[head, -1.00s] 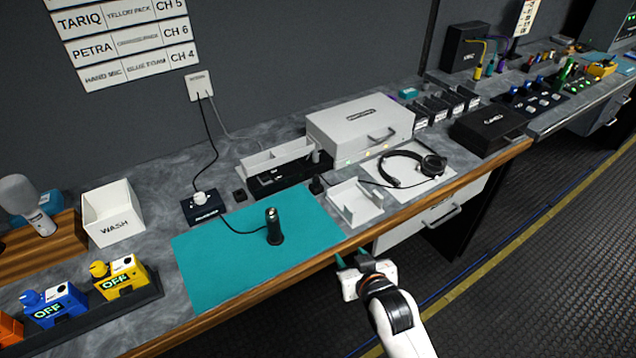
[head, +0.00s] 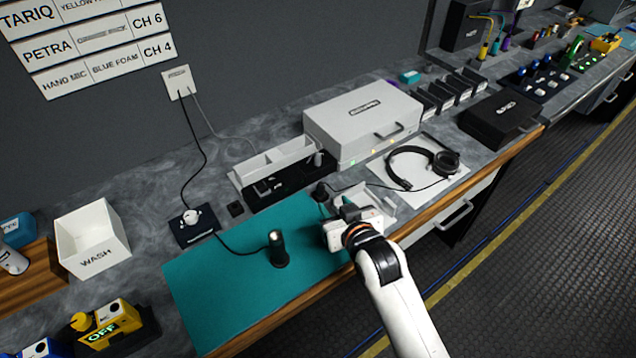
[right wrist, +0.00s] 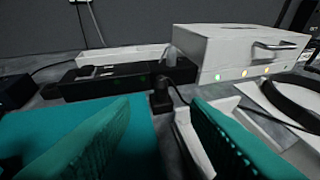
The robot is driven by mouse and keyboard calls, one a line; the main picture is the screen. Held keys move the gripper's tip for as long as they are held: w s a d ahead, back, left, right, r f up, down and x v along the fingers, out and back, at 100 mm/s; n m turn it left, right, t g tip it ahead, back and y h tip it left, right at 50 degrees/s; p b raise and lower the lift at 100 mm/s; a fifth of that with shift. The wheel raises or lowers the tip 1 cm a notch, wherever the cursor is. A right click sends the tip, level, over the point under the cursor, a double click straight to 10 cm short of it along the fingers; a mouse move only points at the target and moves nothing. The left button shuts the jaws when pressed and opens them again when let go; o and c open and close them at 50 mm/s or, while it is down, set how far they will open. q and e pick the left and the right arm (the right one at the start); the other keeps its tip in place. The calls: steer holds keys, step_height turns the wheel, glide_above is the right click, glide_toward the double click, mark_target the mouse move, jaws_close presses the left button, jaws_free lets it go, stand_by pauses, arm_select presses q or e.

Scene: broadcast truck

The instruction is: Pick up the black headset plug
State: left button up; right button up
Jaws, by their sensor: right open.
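The black headset plug (head: 320,191) stands upright on the counter, by the far right corner of the teal mat. In the right wrist view the plug (right wrist: 160,96) shows ahead, between the two teal fingers, with a cable running right toward the headset (head: 425,166). My right gripper (head: 343,208) is open and empty, over the small white tray (head: 385,200) and the mat's right edge. In the wrist view the open jaws (right wrist: 163,118) are short of the plug and not touching it. My left gripper is not in view.
A black cylinder (head: 278,250) with a cable stands on the teal mat (head: 215,285). Behind the plug are a black dock strip (head: 290,180) and a grey case (head: 362,118). A white WASH bin (head: 92,240) stands left. Most of the mat is clear.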

mark_target(322, 189)
steer(key=x, duration=0.5)
steer(key=shift+w+a, duration=0.15)
steer(key=shift+w+a+f+p, duration=0.1)
steer(key=shift+w+p, duration=0.35)
steer(key=shift+w, duration=0.05)
steer(key=x, duration=0.4)
steer(key=shift+w, duration=0.1)
jaws_close()
